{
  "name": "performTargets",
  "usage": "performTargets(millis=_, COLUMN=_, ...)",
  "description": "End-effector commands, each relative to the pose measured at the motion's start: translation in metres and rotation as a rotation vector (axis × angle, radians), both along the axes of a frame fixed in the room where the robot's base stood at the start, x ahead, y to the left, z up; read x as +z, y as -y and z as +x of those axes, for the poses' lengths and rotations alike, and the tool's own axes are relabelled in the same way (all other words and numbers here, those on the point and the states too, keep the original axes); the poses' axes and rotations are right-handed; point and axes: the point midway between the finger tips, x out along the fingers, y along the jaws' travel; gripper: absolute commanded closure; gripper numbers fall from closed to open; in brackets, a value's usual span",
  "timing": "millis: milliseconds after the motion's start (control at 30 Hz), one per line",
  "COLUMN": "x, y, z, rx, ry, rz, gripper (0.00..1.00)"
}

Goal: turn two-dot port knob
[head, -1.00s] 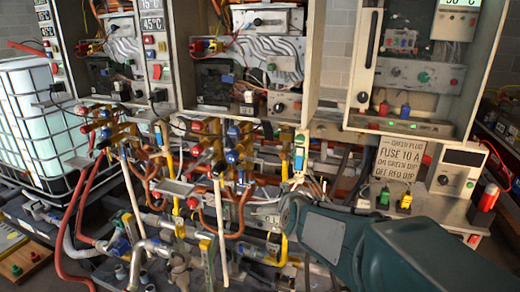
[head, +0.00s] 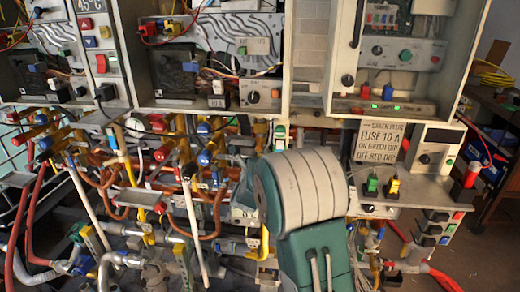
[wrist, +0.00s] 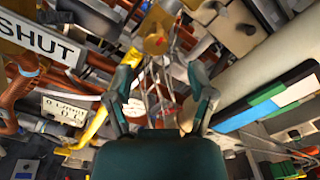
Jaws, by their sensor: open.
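I cannot make out a two-dot mark in either view, so I cannot tell which knob is the two-dot port knob. In the wrist view my gripper (wrist: 162,82) is open and empty, its two dark green fingers apart in front of pipes and cables. A yellow plate (wrist: 155,43) with a round spot lies just beyond the fingertips. In the head view my arm's links cover the gripper. Dark knobs show on the middle heater (head: 253,97), the right heater (head: 347,80) and the box beside the fuse sign (head: 425,158).
Crowded pipes, hoses and valves with red and blue handles (head: 205,157) fill the lower left. A fuse sign (head: 381,143) stands at right. In the wrist view a SHUT sign (wrist: 40,42) is at left and a pale casing with a blue-green strip (wrist: 265,105) at right. Open floor shows at far right.

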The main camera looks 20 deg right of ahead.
Motion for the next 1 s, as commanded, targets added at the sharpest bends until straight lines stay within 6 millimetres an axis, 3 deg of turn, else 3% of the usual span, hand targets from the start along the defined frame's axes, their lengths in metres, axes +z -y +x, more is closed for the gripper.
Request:
performTargets(millis=300, x=0.000, y=0.026, z=0.040, rx=0.002, ry=-0.002, rz=0.000, gripper=0.29)
performTargets(millis=700, x=0.000, y=0.031, z=0.047, rx=0.002, ry=-0.001, rz=-0.001, gripper=0.29)
performTargets(millis=867, x=0.000, y=0.031, z=0.046, rx=0.002, ry=-0.001, rz=-0.001, gripper=1.00)
performTargets(millis=1000, x=0.000, y=0.030, z=0.047, rx=0.003, ry=-0.002, rz=-0.001, gripper=1.00)
